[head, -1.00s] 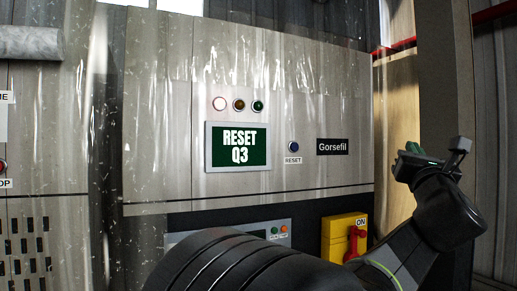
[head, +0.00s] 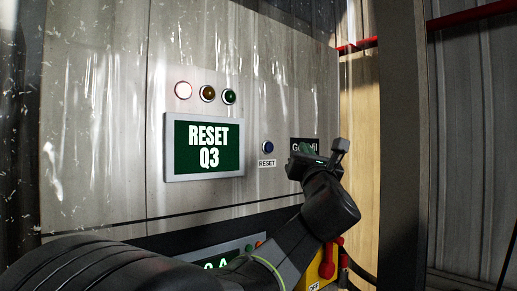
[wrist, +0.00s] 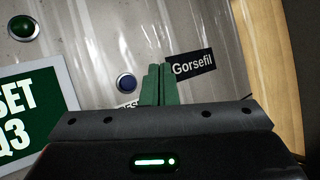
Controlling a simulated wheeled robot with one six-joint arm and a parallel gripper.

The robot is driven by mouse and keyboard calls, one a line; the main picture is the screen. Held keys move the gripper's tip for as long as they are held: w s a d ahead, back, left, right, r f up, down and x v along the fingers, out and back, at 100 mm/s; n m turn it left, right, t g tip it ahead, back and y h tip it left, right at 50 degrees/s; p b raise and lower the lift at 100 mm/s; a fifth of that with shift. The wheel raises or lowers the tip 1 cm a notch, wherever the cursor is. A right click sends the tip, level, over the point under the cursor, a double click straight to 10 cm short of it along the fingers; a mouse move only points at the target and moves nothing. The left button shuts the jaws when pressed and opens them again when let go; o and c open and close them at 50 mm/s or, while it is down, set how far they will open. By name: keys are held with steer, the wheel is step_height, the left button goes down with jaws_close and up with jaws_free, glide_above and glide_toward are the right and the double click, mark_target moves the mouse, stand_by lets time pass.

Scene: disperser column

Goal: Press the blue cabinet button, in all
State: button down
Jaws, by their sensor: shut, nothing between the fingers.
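The blue button (head: 268,147) sits on the grey cabinet front (head: 110,150), above a white RESET label (head: 267,163). In the head view it is just left of my gripper (head: 306,158). In the wrist view the blue button (wrist: 126,82) shows just left of the green fingers of my gripper (wrist: 156,86). The fingers are together and hold nothing. Part of the RESET label is hidden behind my gripper in the wrist view. I cannot tell the exact gap between the fingertips and the cabinet, but they do not cover the button.
A screen (head: 208,146) reading RESET Q3 is left of the button. White, amber and green lamps (head: 229,97) sit above it. The black Gorsefil plate (wrist: 192,66) is right of the button. A yellow panel with a red handle (head: 326,262) is below my arm.

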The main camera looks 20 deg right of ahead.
mark_target(269, 147)
steer(key=shift+w+a, duration=0.1)
steer(key=shift+w, duration=0.05)
steer(key=shift+w+a+b, duration=0.35)
steer(key=shift+w+a, duration=0.2)
steer(key=shift+w, duration=0.8)
steer(key=shift+w+a+b, duration=0.4)
steer(key=shift+w+a, duration=0.15)
steer(key=shift+w, duration=0.75)
steer(key=shift+w+a+b, duration=0.35)
steer(key=shift+w+a, duration=0.2)
steer(key=shift+w, duration=0.8)
steer(key=shift+w+a+b, duration=0.15)
steer(key=shift+w+b, duration=0.25)
steer(key=shift+b, duration=0.3)
